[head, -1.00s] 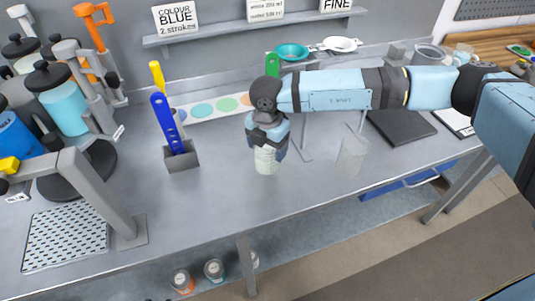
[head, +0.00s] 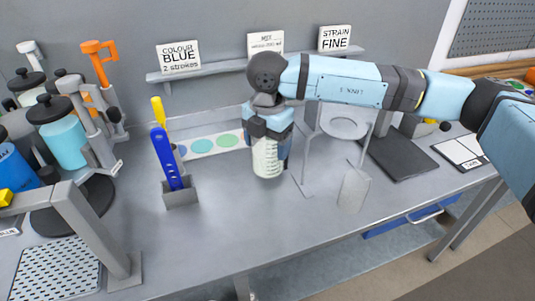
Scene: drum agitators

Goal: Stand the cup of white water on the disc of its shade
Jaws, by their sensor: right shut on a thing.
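My right gripper (head: 268,136) points down and is shut on a clear cup (head: 268,160) with whitish content and marks on its side. The cup is upright, just in front of the white strip (head: 246,151); I cannot tell its height above the bench. The strip carries a blue disc, a pale blue disc (head: 202,145) and a green disc (head: 228,140). The strip's right end is hidden behind my gripper and the cup. My left gripper is not in view.
A grey holder (head: 181,195) with a blue and a yellow tool stands left of the cup. A frame with a ring (head: 344,128) and a grey translucent beaker (head: 353,192) stand to the right. Drums with agitators crowd the left. The bench front is clear.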

